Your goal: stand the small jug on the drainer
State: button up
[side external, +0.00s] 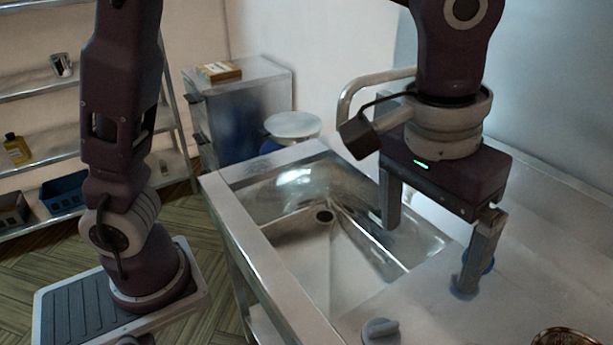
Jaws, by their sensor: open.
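My gripper (429,256) is open, with its fingers pointing down. One finger is over the right part of the sink, the other over the counter to its right. A small blue thing (489,264) shows in slivers around the right finger. That finger hides most of it, so I cannot tell whether it is the small jug or whether the finger touches it. Nothing visible is held between the fingers. I cannot make out a drainer for certain; the pale counter surface (425,308) lies right of the sink.
The metal sink basin (300,245) lies left of my gripper, with a curved faucet pipe (350,95) behind it. A grey knob-like thing (380,331) is at the counter's front. A round brown-rimmed thing (568,338) is cut off at bottom right. A round stool (292,125) stands behind.

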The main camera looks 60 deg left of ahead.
jog(key=s+a+r+t, duration=0.1)
jog(key=s+a+r, duration=0.15)
jog(key=a, duration=0.55)
jog(key=s+a+f+t, duration=0.1)
jog(key=s+a+t, duration=0.2)
jog(key=s+a, duration=0.9)
jog(key=shift+a+f+y, duration=0.3)
jog(key=shift+a+y, duration=0.1)
jog(key=shift+a, duration=0.4)
